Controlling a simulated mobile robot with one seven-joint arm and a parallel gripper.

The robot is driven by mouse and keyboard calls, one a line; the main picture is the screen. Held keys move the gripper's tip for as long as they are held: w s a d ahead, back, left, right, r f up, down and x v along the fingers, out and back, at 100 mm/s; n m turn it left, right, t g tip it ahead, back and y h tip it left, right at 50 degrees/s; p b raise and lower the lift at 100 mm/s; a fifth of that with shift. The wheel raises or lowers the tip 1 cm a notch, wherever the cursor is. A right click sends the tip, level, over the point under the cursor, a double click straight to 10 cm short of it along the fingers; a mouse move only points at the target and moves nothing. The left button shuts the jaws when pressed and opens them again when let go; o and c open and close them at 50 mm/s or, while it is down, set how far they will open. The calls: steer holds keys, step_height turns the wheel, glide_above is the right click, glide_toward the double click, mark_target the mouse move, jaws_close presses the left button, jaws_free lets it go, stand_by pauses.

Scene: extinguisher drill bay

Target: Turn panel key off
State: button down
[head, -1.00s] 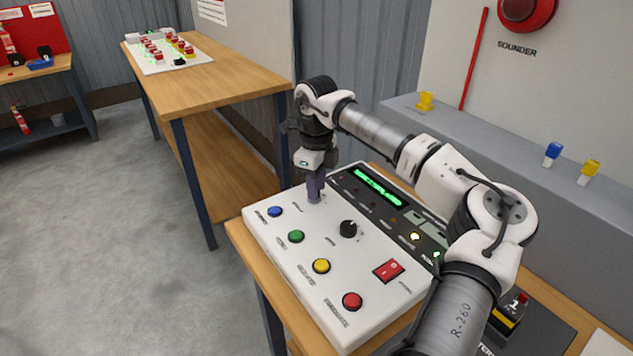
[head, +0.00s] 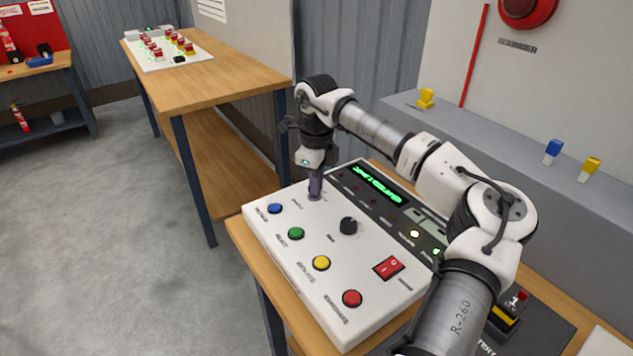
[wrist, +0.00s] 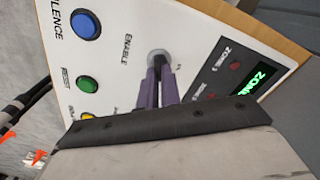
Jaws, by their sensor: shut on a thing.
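The white control panel (head: 270,240) lies on a wooden bench. Its key switch (wrist: 158,56), a round grey collar beside the label ENABLE, sits near the panel's far left corner. My gripper (head: 315,192) points down at this switch, with its purple fingertips close together right over it. In the wrist view the fingers (wrist: 157,75) are shut on the panel key at the collar. The key itself is mostly hidden between the fingers, so I cannot read its angle.
Around it on the panel are a blue button (head: 275,208), a green button (head: 296,233), a yellow button (head: 321,262), a red button (head: 352,298), a black knob (head: 348,226), a red rocker switch (head: 389,267) and a lit green display (head: 377,186).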

steer(key=n, duration=0.5)
steer(key=shift+w, duration=0.15)
steer(key=n, duration=0.6)
steer(key=shift+w, duration=0.15)
steer(key=shift+n, duration=0.4)
steer(key=c, duration=1.6)
jaws_free()
steer(key=shift+r, duration=0.1)
step_height(320, 180, up, 14)
steer(key=b, duration=0.2)
